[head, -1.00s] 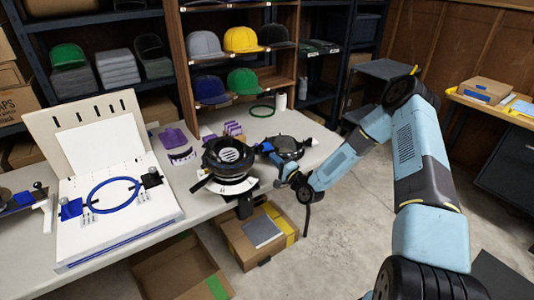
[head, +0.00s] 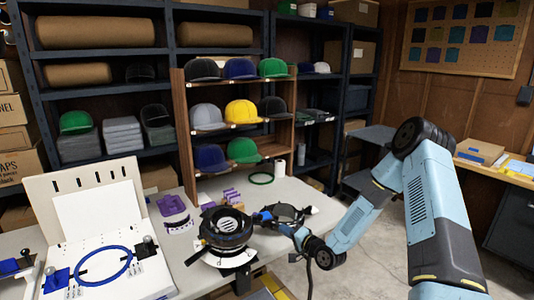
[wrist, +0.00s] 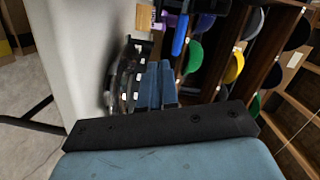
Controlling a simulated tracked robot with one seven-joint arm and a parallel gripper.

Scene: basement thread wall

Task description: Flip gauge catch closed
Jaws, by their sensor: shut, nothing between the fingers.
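My gripper (head: 268,217) is shut and empty, low over the bench beside the dark round fixture (head: 283,213). In the wrist view my gripper's blue fingers (wrist: 157,78) are together, with a dark round part with pale marks (wrist: 124,75) close to their left; contact cannot be told. A black ring-shaped cap fixture (head: 226,226) with a pale curved band stands at the bench's front edge, left of my gripper. I cannot make out which part is the gauge catch or how it stands; it is too small or hidden.
A white board station (head: 125,276) with a blue hoop (head: 103,268) stands at the left. A wooden cap rack (head: 187,150) rises behind.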

